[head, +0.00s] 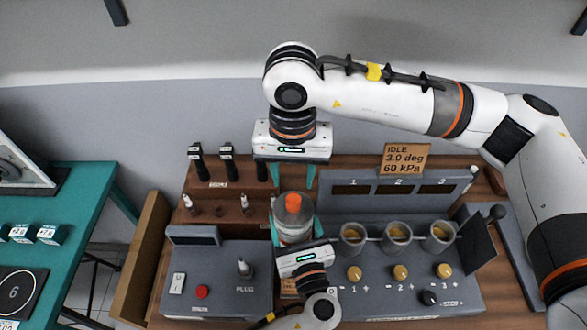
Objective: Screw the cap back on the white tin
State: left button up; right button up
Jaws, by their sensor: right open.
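The white tin (293,232) stands in the middle of the bench, with a greyish top. An orange cap (293,202) shows at the middle of its top; I cannot tell how tightly it sits. My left gripper (296,229) comes in from the front, its teal fingers on either side of the tin and closed against it. My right gripper (288,178) is open and empty, pointing down just behind and above the tin and cap. Its fingers are apart and clear of the cap.
A grey panel with three cups (397,234) and yellow knobs stands to the right. A grey box with a red button (202,292) and a plug lies to the left. Black-handled tools (228,163) stand in a wooden rack behind. A sign (404,159) reads IDLE.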

aim_at(294, 198)
jog(key=n, duration=0.4)
jog(key=shift+r, duration=0.1)
jog(key=n, duration=0.5)
jog(key=shift+r+n, duration=0.1)
jog(key=shift+n, duration=0.3)
jog(key=shift+f, duration=4.05)
